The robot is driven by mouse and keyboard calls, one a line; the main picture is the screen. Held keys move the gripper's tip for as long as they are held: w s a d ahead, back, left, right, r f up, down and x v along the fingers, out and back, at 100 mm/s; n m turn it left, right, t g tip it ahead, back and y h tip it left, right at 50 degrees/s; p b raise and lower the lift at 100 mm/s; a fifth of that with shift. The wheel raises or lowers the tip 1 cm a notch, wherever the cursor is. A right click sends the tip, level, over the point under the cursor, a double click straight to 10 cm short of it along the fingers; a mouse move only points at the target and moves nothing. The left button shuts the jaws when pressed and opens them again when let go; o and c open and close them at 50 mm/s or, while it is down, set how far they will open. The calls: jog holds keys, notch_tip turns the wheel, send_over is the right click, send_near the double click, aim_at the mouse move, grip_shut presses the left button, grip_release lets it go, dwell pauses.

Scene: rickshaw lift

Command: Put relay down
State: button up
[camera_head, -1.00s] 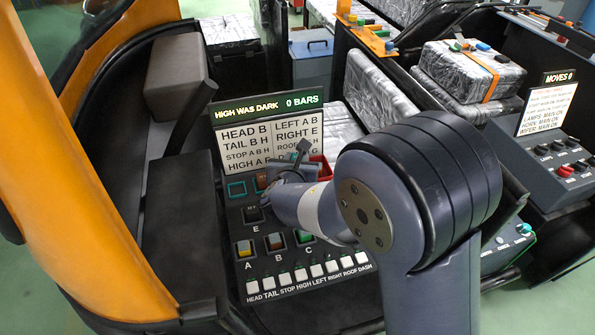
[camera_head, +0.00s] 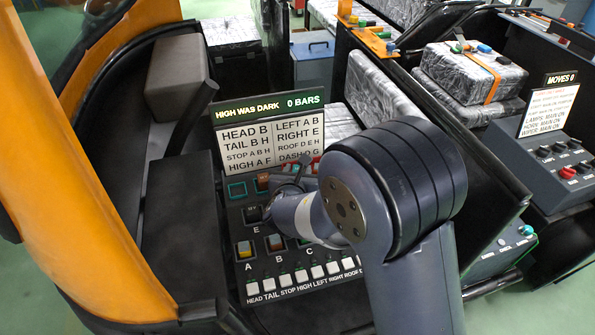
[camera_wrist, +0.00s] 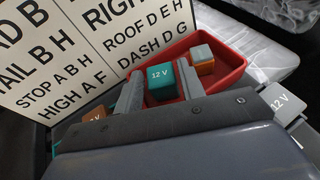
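A teal relay (camera_wrist: 161,80) marked "12 V" sits between the two fingers of my gripper (camera_wrist: 160,85) in the wrist view. The fingers appear closed on its sides. It is over or inside a red tray (camera_wrist: 228,82), and its underside is hidden. A grey and orange relay (camera_wrist: 202,60) lies in the tray beside it. In the head view my gripper (camera_head: 298,178) is low over the upper part of the switch panel, and my arm hides much of the tray.
The label board (camera_head: 268,145) stands directly behind the panel. An orange relay (camera_wrist: 96,115) is at the wrist view's left, and a grey 12 V block (camera_wrist: 283,103) at its right. White switches (camera_head: 300,276) line the panel's front. Wrapped seats (camera_head: 375,90) stand behind.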

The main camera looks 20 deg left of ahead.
jog(key=shift+r+p, duration=0.25)
jog(key=shift+p, duration=0.1)
jog(key=b+v, duration=0.1)
jog(key=v, duration=1.1)
jog(key=shift+s+f, duration=0.1)
jog(key=shift+f, duration=0.05)
dwell(0.6)
